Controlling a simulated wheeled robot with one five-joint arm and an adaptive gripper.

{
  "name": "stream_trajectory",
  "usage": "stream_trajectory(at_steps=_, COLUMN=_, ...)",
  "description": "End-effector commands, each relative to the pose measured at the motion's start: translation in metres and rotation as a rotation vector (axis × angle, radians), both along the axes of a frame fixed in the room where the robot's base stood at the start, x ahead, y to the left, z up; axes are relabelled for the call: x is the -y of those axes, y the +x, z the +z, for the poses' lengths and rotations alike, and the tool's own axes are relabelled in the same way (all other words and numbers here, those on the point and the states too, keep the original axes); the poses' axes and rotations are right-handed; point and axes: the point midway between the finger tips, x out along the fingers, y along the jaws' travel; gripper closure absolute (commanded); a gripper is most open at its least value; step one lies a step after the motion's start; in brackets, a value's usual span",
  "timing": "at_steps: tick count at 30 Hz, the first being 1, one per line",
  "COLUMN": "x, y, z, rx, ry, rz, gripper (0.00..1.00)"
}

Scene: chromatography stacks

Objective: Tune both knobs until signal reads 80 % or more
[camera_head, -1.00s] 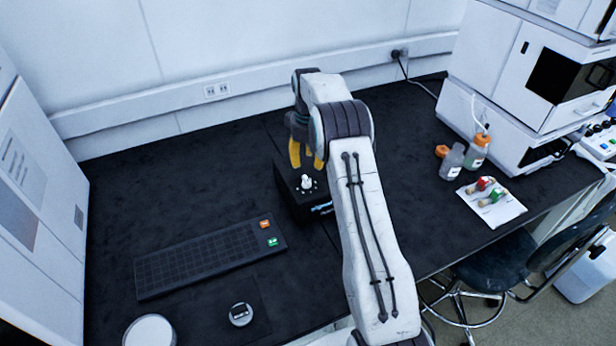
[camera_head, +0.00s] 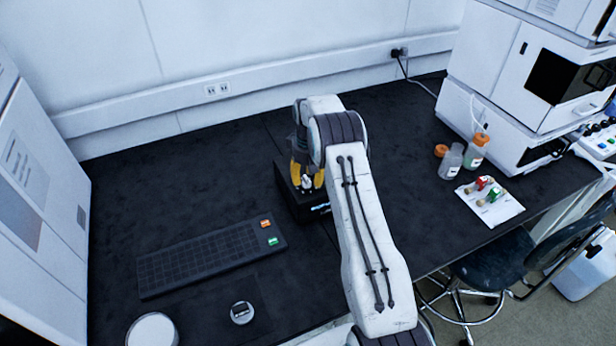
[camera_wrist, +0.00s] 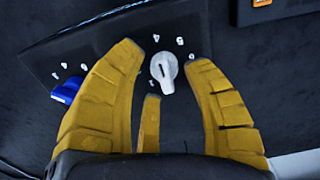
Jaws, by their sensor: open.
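A black box (camera_head: 300,207) stands on the dark bench, with white lettering on its front. A white knob (camera_wrist: 164,71) with a pointer shape and small white digits around it sits on its top face. The knob also shows in the head view (camera_head: 307,183). My gripper (camera_head: 306,176) is lowered over the box. Its yellow fingers (camera_wrist: 165,80) are open and stand on both sides of the knob, with gaps visible. A blue part (camera_wrist: 67,90) with digits beside it shows left of the fingers in the wrist view. I cannot make out a signal reading.
A small round device (camera_head: 241,313) and a white round lid (camera_head: 150,330) are in front.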

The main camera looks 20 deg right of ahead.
Motion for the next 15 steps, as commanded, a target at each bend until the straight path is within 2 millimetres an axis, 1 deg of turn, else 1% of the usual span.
stream_trajectory(at_steps=2, x=0.0, y=-0.0001, z=-0.0001, rx=0.0, ry=0.0, rz=0.0, gripper=0.55)
stream_trajectory(at_steps=3, x=0.0, y=-0.0001, z=-0.0001, rx=0.0, ry=0.0, rz=0.0, gripper=0.52)
stream_trajectory(at_steps=15, x=0.0, y=-0.0001, z=0.0002, rx=0.0, ry=0.0, rz=0.0, gripper=0.88)
